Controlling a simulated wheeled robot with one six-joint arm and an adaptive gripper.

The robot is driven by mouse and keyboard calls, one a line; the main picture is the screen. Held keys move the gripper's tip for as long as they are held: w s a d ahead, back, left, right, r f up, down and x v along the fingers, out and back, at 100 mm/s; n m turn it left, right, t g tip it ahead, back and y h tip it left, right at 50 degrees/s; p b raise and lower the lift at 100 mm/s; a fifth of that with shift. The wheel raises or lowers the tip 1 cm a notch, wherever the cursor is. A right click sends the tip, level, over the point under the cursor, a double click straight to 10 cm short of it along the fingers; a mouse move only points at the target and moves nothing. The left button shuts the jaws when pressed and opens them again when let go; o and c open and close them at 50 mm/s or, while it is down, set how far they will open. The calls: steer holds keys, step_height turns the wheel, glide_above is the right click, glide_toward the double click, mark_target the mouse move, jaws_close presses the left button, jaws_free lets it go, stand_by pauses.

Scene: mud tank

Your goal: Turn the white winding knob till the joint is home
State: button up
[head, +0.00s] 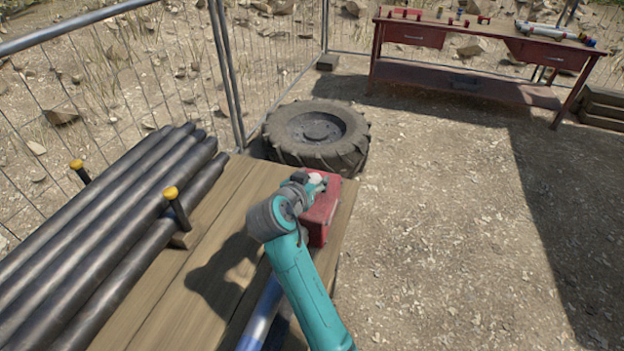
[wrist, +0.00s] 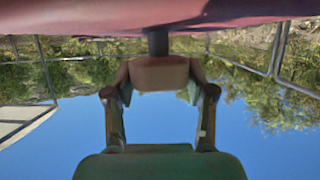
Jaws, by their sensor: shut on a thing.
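The red box (head: 322,212) sits at the far right corner of the wooden bench (head: 215,240). My gripper (head: 316,183) is at the box's upper part, at the end of my teal arm. In the wrist view the red body (wrist: 150,18) spans the top, and a dark shaft (wrist: 158,42) comes out of it. My gripper's fingers are shut around the block-like end of that shaft, the winding knob (wrist: 158,76), which looks brownish in shade. In the head view a small white patch shows at the gripper, and the fingers hide most of the knob. The joint cannot be made out.
Several dark pipes (head: 110,210) lie on the bench's left between yellow-capped stakes (head: 171,193). A blue pipe (head: 262,315) runs beside my arm. A tyre (head: 318,136) lies behind the bench by the mesh fence (head: 110,90). A red worktable (head: 480,60) stands at the back. Gravel at right is clear.

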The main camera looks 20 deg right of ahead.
steer(key=shift+f+m+g+h, duration=0.1)
steer(key=shift+m+g+h, duration=0.8)
steer(key=shift+m+g, duration=0.25)
steer(key=shift+m, duration=0.25)
steer(key=shift+f, duration=0.1)
steer(key=o, duration=1.2)
steer(key=v, duration=1.2)
steer(key=shift+w+a, duration=0.1)
